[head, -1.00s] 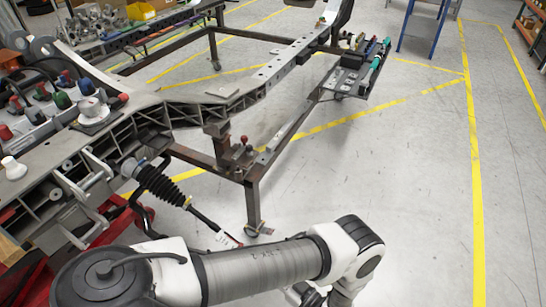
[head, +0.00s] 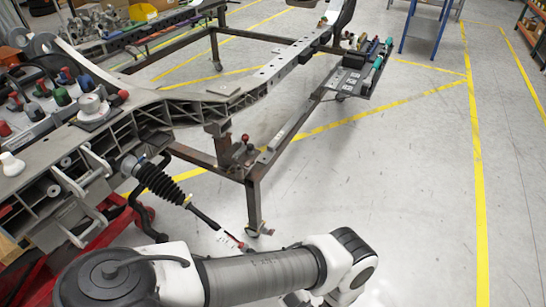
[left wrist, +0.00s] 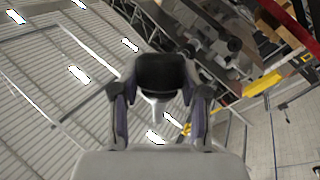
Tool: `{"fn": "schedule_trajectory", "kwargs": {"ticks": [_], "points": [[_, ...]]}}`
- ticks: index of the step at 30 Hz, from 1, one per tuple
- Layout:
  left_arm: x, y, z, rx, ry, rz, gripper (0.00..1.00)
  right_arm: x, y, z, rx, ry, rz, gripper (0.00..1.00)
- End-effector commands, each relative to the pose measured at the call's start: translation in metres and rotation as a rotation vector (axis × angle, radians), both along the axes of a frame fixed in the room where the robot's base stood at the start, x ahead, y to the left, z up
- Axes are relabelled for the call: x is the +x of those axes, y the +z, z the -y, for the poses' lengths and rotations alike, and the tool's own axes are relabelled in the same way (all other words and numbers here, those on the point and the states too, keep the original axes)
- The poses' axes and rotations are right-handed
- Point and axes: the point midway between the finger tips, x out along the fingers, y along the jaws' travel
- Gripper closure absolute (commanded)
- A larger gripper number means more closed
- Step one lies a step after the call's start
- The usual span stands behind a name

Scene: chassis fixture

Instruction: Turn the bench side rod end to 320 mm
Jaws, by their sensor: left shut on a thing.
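A rod (head: 205,217) comes out of a black ribbed bellows (head: 160,186) at the near side of the chassis and slopes down to the right. Its lower tip, with a red mark, reaches the edge of my left arm (head: 265,277), which covers what lies beyond. My left gripper is hidden in the head view. In the left wrist view my left gripper (left wrist: 160,105) is shut on a dark rounded part (left wrist: 160,73), which looks like the rod end. Its markings and exact angle are unclear. My right gripper is not in view.
The chassis rail (head: 215,100) rests on a brown steel stand (head: 253,205) close beyond my arm. Red, green and black knobs (head: 62,100) stand on the left. A tool tray (head: 350,80) is attached farther back. The floor on the right is clear.

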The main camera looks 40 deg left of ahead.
Motion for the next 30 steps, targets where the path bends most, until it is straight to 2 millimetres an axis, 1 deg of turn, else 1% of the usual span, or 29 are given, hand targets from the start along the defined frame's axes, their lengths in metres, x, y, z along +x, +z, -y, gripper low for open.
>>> {"fn": "schedule_trajectory", "kwargs": {"ticks": [9, 10, 12, 30], "points": [[0.0012, 0.0014, -0.0011, 0.003, 0.001, 0.005, 0.91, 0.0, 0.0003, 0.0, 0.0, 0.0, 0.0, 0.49], [0.0012, 0.0014, -0.0011, 0.003, 0.001, 0.004, 0.52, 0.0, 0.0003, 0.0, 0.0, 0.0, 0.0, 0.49], [0.0012, 0.0013, -0.0009, 0.002, 0.001, 0.004, 0.3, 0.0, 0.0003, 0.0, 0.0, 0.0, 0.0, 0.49], [0.0006, 0.0011, -0.0002, -0.002, 0.006, -0.01, 0.3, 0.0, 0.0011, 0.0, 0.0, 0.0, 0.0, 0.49]]}}
